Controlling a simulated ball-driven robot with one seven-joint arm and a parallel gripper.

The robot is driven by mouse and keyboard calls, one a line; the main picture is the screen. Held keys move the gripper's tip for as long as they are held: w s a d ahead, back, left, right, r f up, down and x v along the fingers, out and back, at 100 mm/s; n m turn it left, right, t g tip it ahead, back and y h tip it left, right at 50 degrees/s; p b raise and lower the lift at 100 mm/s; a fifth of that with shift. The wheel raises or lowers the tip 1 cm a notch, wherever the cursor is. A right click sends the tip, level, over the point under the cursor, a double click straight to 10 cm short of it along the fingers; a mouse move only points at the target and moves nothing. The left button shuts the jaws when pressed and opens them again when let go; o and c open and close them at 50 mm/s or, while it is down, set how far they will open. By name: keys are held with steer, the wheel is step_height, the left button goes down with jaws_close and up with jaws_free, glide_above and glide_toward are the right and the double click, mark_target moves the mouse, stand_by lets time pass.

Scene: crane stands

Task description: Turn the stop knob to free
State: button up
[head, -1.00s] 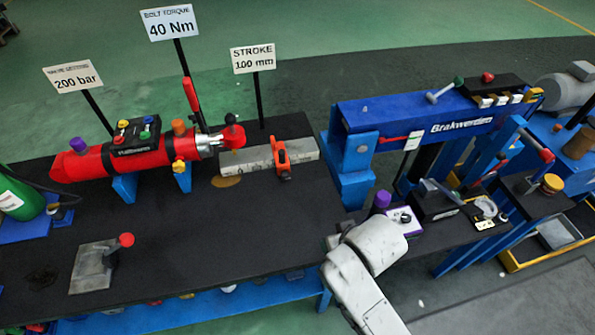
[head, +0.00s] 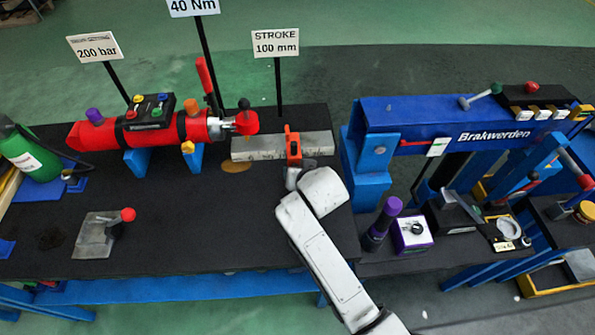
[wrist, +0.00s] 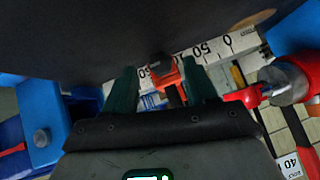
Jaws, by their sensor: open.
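The orange stop (head: 293,148) sits on the grey scale bar (head: 255,149) in front of the stroke sign. Its knob cannot be made out apart from it in the head view. In the wrist view the orange stop (wrist: 168,74) shows beyond and between my two dark green fingers, against the white scale (wrist: 213,50) with its numbers. In the head view my white arm reaches up to just in front of the stop and hides most of the gripper. I cannot tell whether the fingers touch the stop.
The red cylinder (head: 160,131) lies left of the bar on blue supports, its red rod end (head: 246,122) close to the bar. The blue press beam (head: 430,118) stands right. A purple knob (head: 392,206) is right of my arm.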

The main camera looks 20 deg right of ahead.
steer(key=shift+x, duration=1)
steer(key=shift+c, duration=0.2)
jaws_close()
steer(key=h, duration=0.1)
steer(key=n+h+b, duration=0.1)
steer(key=shift+w+a+f+g+h, duration=0.1)
steer(key=shift+a+g+h, duration=0.2)
steer(key=shift+g, duration=0.1)
steer(key=shift+a+n+g+h+b, duration=0.1)
steer(key=shift+n+g+h+b, duration=0.2)
steer(key=shift+n+h+b, duration=0.65)
